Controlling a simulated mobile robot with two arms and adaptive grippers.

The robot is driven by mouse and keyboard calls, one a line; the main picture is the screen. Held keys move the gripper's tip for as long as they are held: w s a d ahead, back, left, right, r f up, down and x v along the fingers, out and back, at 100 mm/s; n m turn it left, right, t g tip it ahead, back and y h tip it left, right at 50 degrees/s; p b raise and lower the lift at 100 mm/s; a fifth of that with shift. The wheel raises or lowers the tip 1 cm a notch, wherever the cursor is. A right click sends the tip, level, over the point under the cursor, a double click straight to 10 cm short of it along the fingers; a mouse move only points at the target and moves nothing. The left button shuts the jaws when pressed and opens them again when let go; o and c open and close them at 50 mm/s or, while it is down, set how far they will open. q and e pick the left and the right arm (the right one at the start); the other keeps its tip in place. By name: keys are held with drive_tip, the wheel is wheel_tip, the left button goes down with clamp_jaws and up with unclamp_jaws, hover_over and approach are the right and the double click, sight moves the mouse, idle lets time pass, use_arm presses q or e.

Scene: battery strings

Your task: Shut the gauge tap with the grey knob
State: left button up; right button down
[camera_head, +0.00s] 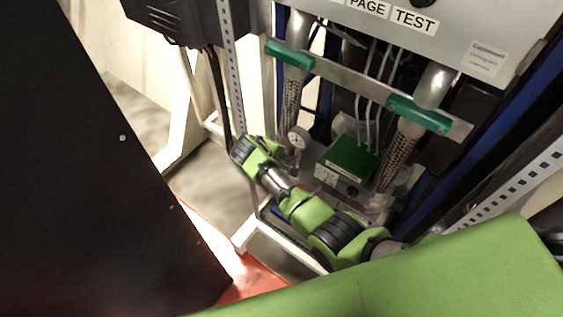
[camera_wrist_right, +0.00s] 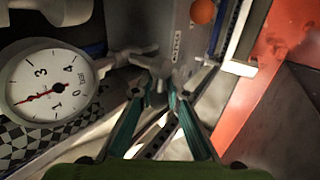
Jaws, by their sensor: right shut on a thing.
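The round white gauge (camera_head: 298,138) stands at the middle of the pipework in the head view. In the wrist view the gauge (camera_wrist_right: 48,82) is large at the left, its red needle low on the scale. A grey tap knob (camera_wrist_right: 156,74) lies right of the gauge, blurred, at the tips of my right gripper (camera_wrist_right: 157,94). The two teal fingers reach up to it and are shut on it; their exact contact is hard to see. In the head view my right arm hides most of that gripper. My left gripper is not in view.
An orange ball (camera_wrist_right: 202,11) is at the top of the wrist view, near a grey panel. A green box (camera_head: 351,158) stands right of the gauge in the head view. A dark cabinet (camera_head: 90,170) fills the left.

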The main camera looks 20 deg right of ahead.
drive_tip(key=shift+s+d+f, duration=0.25)
drive_tip(key=shift+s+f, duration=0.15)
drive_tip(key=shift+s, duration=0.05)
drive_tip(key=c, duration=2.2)
unclamp_jaws()
drive_tip(key=shift+d+r, duration=0.1)
drive_tip(key=shift+r, duration=0.1)
